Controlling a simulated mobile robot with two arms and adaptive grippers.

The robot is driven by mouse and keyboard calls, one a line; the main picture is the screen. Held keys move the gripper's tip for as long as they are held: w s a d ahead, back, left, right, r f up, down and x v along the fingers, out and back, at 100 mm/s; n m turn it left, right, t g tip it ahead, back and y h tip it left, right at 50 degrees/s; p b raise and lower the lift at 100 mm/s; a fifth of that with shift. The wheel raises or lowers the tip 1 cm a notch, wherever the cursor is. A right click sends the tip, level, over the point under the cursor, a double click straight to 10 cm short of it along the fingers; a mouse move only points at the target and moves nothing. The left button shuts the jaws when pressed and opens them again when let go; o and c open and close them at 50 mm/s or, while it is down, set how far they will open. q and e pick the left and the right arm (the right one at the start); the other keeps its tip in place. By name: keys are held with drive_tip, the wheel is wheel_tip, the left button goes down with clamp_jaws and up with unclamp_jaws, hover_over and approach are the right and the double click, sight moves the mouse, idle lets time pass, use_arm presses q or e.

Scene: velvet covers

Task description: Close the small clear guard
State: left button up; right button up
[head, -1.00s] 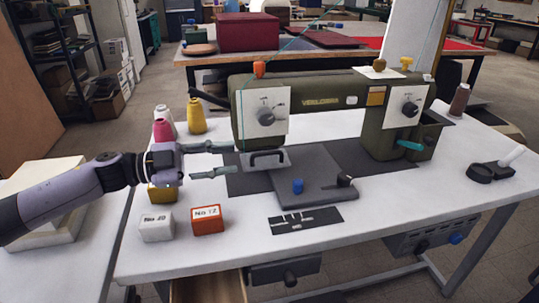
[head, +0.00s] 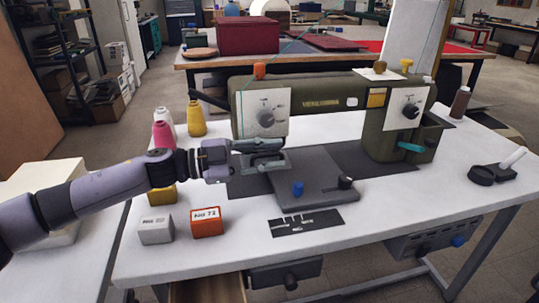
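The sewing machine (head: 310,108) is olive green and stands on the white table. The small clear guard with its dark handle sits below the machine's left head, at the needle area. My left gripper (head: 286,153) is at this guard, coming in from the left. Its fingers lie one above the other and overlap the handle, hiding most of the guard. I cannot tell whether the fingers are apart around the handle or shut on it. My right gripper is not in view.
The grey bed plate (head: 318,190) with a blue knob (head: 298,188) lies just right of the gripper. Thread cones, including a yellow one (head: 196,119), stand behind my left arm. A white box (head: 156,230) and an orange box (head: 207,222) stand in front.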

use_arm(q)
clamp_jaws()
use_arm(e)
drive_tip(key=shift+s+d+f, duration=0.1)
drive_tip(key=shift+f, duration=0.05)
use_arm(q)
drive_tip(key=shift+a, duration=0.1)
idle(0.3)
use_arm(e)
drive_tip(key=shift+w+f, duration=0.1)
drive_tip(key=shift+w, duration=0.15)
use_arm(q)
drive_tip(key=m+p, duration=0.1)
drive_tip(key=f+m, duration=0.1)
drive_tip(key=m, duration=0.1)
drive_tip(key=shift+s+f+p, duration=0.2)
drive_tip(key=shift+p, duration=0.15)
drive_tip(key=shift+f+m, duration=0.35)
drive_tip(key=shift+m, duration=0.35)
drive_tip(key=shift+f+m, duration=0.45)
drive_tip(key=shift+m, duration=0.75)
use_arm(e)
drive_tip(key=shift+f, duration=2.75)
